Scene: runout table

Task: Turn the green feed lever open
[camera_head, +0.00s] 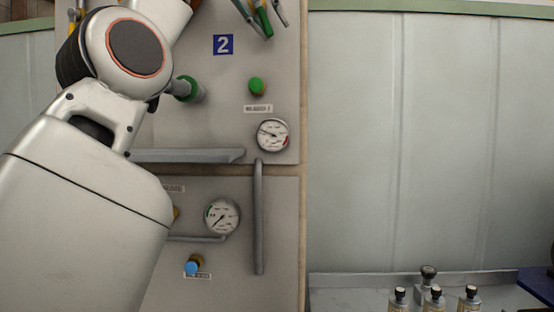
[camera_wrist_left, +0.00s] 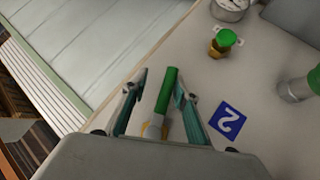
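The green feed lever (camera_head: 264,20) shows at the top of the head view, on the upper grey panel. In the left wrist view its green handle (camera_wrist_left: 166,88) points away from my gripper, with a brass-coloured part at its near end. My left gripper (camera_head: 270,26) has one finger on each side of the lever. In the left wrist view the gripper (camera_wrist_left: 159,82) is open, with a clear gap on the left side of the handle. The handle is nearer to the right finger; whether they touch I cannot tell. My right gripper is not in view.
A green knob (camera_head: 257,86), a blue "2" sign (camera_head: 223,44) and a gauge (camera_head: 272,135) are on the same panel. A green-collared fitting (camera_head: 188,89) sticks out beside my arm. Bottles (camera_head: 436,298) stand at lower right. The wall (camera_head: 430,140) right of the panel is clear.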

